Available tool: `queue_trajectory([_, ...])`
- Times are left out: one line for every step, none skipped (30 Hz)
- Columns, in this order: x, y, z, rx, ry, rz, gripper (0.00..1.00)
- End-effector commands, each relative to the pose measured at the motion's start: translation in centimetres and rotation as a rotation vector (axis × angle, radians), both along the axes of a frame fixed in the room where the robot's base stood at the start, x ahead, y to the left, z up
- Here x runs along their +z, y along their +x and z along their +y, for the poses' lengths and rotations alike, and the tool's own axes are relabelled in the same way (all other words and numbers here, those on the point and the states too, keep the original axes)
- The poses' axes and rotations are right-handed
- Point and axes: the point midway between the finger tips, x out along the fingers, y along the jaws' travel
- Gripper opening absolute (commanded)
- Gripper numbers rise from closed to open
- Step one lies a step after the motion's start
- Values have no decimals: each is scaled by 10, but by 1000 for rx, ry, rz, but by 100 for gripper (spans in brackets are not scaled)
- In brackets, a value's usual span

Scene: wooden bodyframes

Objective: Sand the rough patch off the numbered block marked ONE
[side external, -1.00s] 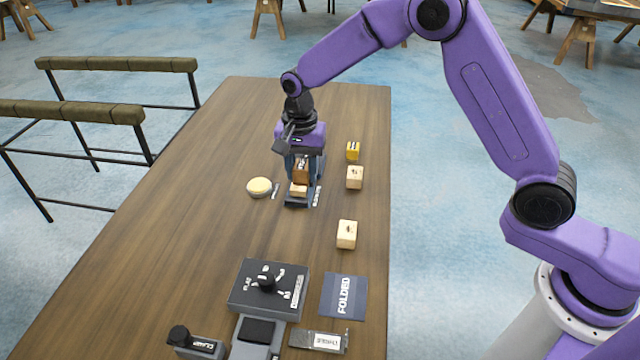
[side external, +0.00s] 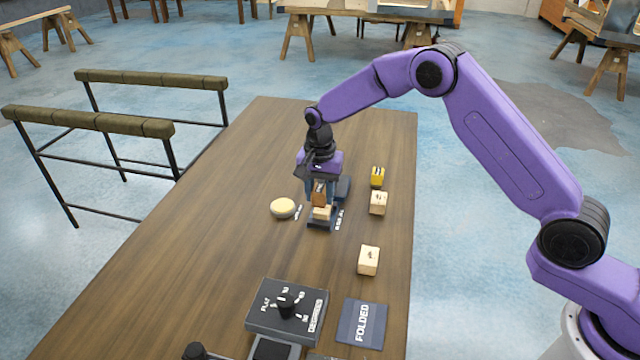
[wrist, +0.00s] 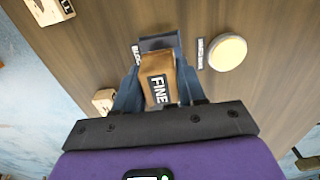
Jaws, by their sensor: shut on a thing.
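My gripper (side external: 319,200) is shut on a brown sanding block (side external: 319,192) and points down over a dark holder (side external: 322,225). In the wrist view the sanding block (wrist: 160,80) reads FINE and sits between my two blue-grey fingers (wrist: 158,90). A pale wooden block (side external: 321,213) rests in the holder directly below the sanding block; I cannot tell whether they touch. Its marking and any rough patch are hidden. Two other pale blocks stand at the right, one farther back (side external: 378,203) and one nearer (side external: 368,260). Their marks are too small to read.
A round cream pad (side external: 283,208) lies left of the holder. A small yellow block (side external: 377,176) stands behind the pale ones. The table's left side (side external: 190,240) is clear.

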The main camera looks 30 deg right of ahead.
Motion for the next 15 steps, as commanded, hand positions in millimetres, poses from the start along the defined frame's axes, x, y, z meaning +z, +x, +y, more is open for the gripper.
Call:
queue_trajectory([-5,0,0,0,0,1,16])
queue_trajectory([-8,0,0,0,-1,1,16])
queue_trajectory([-11,0,0,0,0,1,16])
queue_trajectory([-14,-1,0,0,-1,2,16])
queue_trajectory([-17,-1,0,0,-1,2,16])
queue_trajectory([-21,0,0,0,0,1,16])
queue_trajectory([-23,0,0,0,-1,1,16])
queue_trajectory([-26,0,0,0,-1,1,16])
queue_trajectory([-30,-1,0,0,-1,2,16])
queue_trajectory([-34,-1,0,0,-1,4,16])
queue_trajectory([-40,-1,0,0,-1,3,16])
queue_trajectory([-43,1,-2,-2,-1,1,16])
queue_trajectory([-40,5,-4,-3,1,-2,16])
queue_trajectory([-41,7,-6,-3,1,-2,12])
queue_trajectory([-43,9,-9,-4,1,-1,12])
